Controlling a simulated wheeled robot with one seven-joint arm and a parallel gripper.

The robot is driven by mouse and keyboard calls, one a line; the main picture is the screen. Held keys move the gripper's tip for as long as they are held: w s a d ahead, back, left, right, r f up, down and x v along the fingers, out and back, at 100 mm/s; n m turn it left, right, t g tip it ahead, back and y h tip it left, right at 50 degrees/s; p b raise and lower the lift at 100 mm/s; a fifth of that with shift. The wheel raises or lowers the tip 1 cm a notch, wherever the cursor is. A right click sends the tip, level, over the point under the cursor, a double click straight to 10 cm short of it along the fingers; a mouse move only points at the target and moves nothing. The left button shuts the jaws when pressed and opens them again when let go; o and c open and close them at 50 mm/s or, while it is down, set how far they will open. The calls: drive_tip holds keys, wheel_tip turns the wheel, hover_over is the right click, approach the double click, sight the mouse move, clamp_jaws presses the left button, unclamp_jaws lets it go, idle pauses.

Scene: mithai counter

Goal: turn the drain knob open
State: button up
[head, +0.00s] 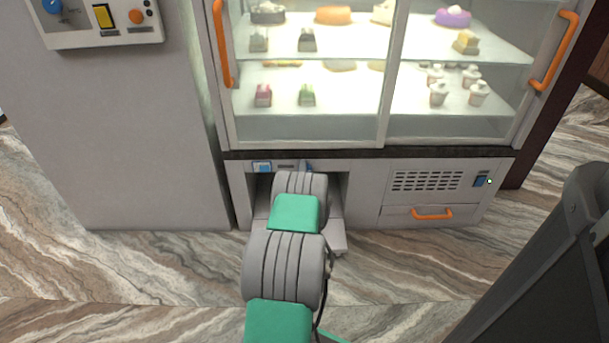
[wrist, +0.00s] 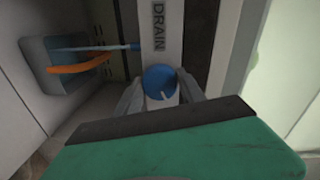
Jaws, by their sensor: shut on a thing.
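The drain knob (wrist: 160,82) is blue and round with a pale pointer line, in the middle of the wrist view. It sits on a pale strip below the word DRAIN (wrist: 158,27). My gripper (wrist: 160,92) is shut on the knob, one grey finger on each side of it. The pointer line runs from near the knob's centre down and slightly right in the picture.
In the wrist view, a blue-grey box (wrist: 38,75) with a blue tube and an orange tube (wrist: 80,65) is left of the knob. In the head view, the glass display case (head: 310,125) stands above, with a vented panel (head: 400,200) and orange-handled drawer to the right. Marble-patterned floor lies in front.

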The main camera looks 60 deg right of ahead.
drive_tip(key=shift+m, duration=2.2)
drive_tip(key=o, duration=1.4)
drive_tip(key=shift+c, duration=0.2)
drive_tip(key=p+v, duration=0.2)
drive_tip(key=v, duration=0.5)
drive_tip(key=shift+s+a, duration=0.25)
drive_tip(key=shift+a, duration=0.05)
drive_tip(key=shift+r, duration=0.1)
